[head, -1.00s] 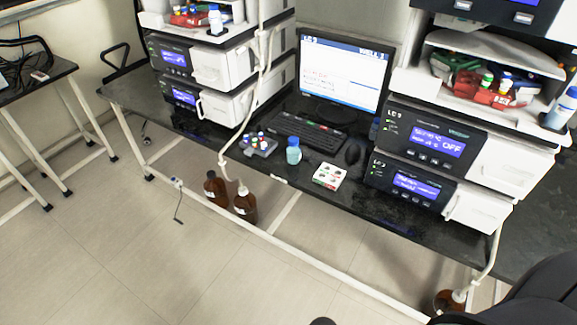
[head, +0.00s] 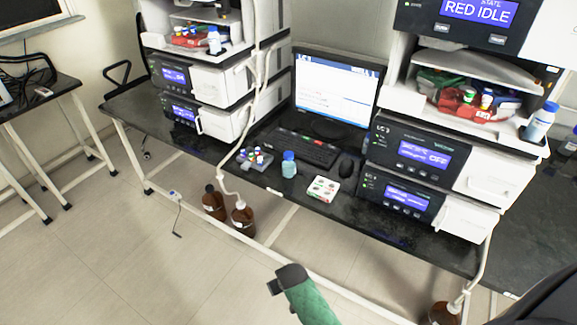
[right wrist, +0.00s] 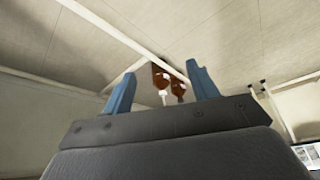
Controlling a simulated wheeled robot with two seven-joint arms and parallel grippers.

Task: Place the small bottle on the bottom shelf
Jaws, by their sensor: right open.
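A small bottle with a blue cap and pale blue body (head: 289,165) stands upright on the dark bench in the head view, in front of the keyboard. Other small blue-capped bottles stand on the right instrument stack (head: 540,122) and on the left stack (head: 214,41). I cannot tell which surface counts as the bottom shelf. In the right wrist view my right gripper (right wrist: 163,84) is open, its two blue fingers apart with nothing held. Brown bottles (right wrist: 160,76) show beyond the fingers, well away. My left gripper is not in view.
A dark bench (head: 385,233) carries a monitor (head: 338,84), a keyboard (head: 300,148), a mouse (head: 347,166), a vial rack (head: 254,160) and a white card (head: 322,188). Brown bottles (head: 243,217) stand on the floor beneath. The tiled floor in front is clear.

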